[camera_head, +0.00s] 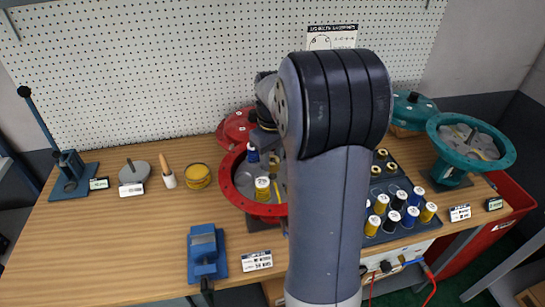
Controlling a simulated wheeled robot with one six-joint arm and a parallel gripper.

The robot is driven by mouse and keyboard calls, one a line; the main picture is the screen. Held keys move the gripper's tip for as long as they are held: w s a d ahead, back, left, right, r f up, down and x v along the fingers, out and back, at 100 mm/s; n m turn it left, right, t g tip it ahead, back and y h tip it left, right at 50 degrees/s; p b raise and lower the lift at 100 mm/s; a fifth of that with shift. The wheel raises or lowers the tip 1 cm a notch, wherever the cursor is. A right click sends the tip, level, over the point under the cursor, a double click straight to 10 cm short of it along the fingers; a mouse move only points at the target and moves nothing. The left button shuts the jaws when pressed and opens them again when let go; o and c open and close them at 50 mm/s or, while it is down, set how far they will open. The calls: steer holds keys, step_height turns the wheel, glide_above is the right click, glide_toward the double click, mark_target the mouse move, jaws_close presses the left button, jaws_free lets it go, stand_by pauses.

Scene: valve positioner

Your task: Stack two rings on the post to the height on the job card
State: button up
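My gripper (264,138) is mostly hidden behind my large arm link; only dark parts of it show over the red round housing (227,185). Its fingertips are not clear. Inside that housing stand a blue piece with a pale top (253,154) and a yellow piece with a pale labelled top (262,188). A grey disc with a short upright pin (134,172) lies at the left; I cannot tell whether this is the post. Short cylinders with pale tops, in yellow, blue and black (395,217), stand in a dark tray at the right. A printed card (257,261) lies at the front edge; its text is unreadable.
A blue device (206,252) sits in front. A teal round housing (442,128) stands at right. The front left of the table is clear.

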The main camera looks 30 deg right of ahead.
steer(key=o, duration=0.5)
step_height(320, 180, up, 11)
steer(key=shift+b, duration=0.35)
steer(key=shift+f, duration=0.1)
step_height(320, 180, down, 10)
steer(key=shift+f+p, duration=0.1)
steer(key=shift+p, duration=0.55)
steer(key=shift+r, duration=0.25)
steer(key=shift+f, duration=0.1)
